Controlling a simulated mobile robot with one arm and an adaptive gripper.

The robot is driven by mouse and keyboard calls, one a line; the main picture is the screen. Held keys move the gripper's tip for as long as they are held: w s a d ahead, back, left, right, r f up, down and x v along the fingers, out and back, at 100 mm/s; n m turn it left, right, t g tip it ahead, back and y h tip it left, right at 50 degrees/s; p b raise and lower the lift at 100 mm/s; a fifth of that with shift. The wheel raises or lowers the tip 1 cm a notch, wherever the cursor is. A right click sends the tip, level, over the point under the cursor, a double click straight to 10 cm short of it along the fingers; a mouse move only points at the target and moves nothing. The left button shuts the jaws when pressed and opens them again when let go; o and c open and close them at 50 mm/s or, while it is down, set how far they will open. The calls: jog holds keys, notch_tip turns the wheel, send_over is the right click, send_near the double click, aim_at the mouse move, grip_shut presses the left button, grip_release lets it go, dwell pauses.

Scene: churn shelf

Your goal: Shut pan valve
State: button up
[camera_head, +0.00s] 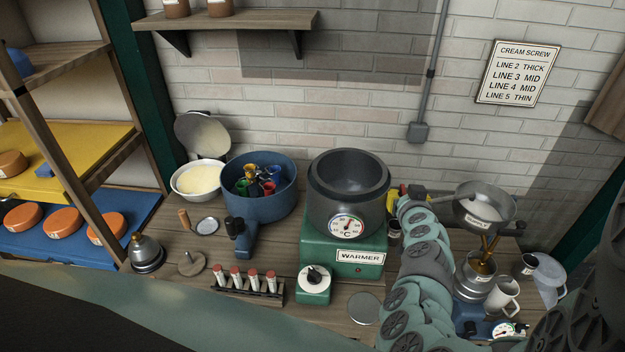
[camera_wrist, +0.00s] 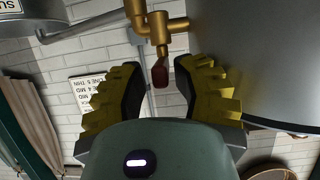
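In the wrist view a brass valve (camera_wrist: 157,28) with a dark red handle (camera_wrist: 160,77) shows beside a large grey metal vessel (camera_wrist: 260,60). My gripper (camera_wrist: 158,85) is open, its black and yellow fingers on either side of the red handle, with a gap on both sides. In the head view my gripper (camera_head: 404,194) is right of the dark pot (camera_head: 348,190) on the green warmer (camera_head: 342,246); this valve is not clearly visible there. A labelled metal pan (camera_head: 480,212) sits further right with brass pipework (camera_head: 488,243) below it.
A jug (camera_head: 548,278), a mug (camera_head: 502,296) and a small gauge (camera_head: 508,330) crowd the right of the bench. A blue tub (camera_head: 262,205) and a white bowl (camera_head: 198,180) stand left of the warmer. A small dial box (camera_head: 314,284) stands in front.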

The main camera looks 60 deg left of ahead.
jog(key=shift+s+d+r, duration=0.2)
jog(key=shift+s+d, duration=0.05)
jog(key=shift+s, duration=0.25)
jog(key=shift+s+d+r, duration=0.2)
jog(key=shift+s+d, duration=0.05)
jog(key=shift+s, duration=0.2)
jog(key=shift+w+d+v, duration=0.1)
jog(key=shift+v, duration=1.35)
jog(key=shift+w+d+v, duration=0.1)
jog(key=shift+d+v, duration=0.05)
jog(key=shift+v, duration=1.25)
jog(key=shift+w, duration=0.1)
